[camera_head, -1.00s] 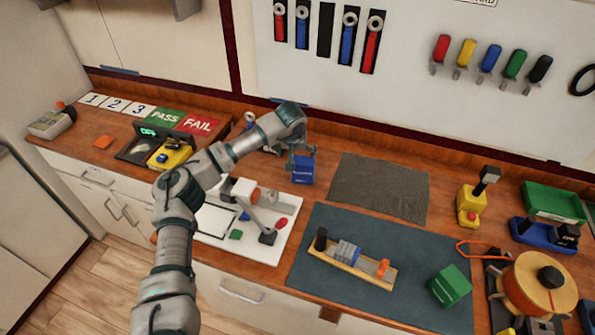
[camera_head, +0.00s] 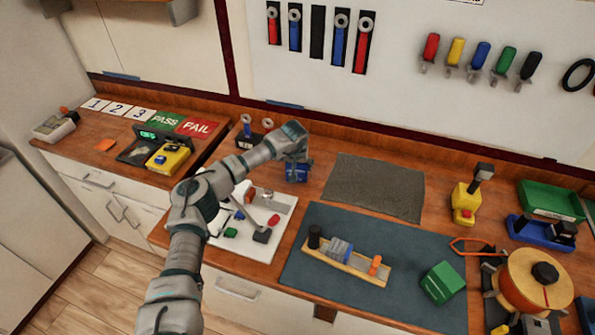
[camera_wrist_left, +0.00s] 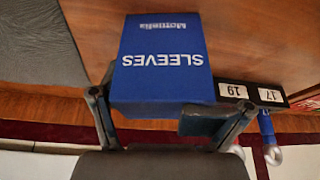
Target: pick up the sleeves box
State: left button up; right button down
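The sleeves box (camera_head: 297,174) is a small blue box on the wooden counter, behind the white board and left of the grey mat. In the left wrist view the box (camera_wrist_left: 162,45) shows white "SLEEVES" lettering, upside down. My left gripper (camera_head: 297,158) is at the box, covering part of it in the head view. In the wrist view the gripper's fingers (camera_wrist_left: 158,118) are spread, one near each side of the box's near end. I see no clear grip on it. My right gripper is not in view.
A black holder labelled 17 and 19 (camera_wrist_left: 250,93) stands close beside the box. The white board (camera_head: 273,246) with small parts lies in front. A dark grey mat (camera_head: 375,187) lies to the right, bare. The wall panel rises behind.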

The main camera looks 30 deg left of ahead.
pick_arm(q)
jog(key=shift+d+f, duration=0.25)
jog(key=shift+f, duration=0.05)
jog(key=c, duration=0.4)
jog(key=shift+d+r, duration=0.1)
jog(key=shift+d, duration=0.05)
jog(key=c, duration=0.4)
jog(key=shift+r, duration=0.1)
jog(key=shift+c, duration=1.2)
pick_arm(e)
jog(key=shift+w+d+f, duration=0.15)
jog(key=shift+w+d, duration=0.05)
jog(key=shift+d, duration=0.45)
pick_arm(q)
jog(key=shift+s+a, duration=0.1)
jog(key=shift+a, duration=0.15)
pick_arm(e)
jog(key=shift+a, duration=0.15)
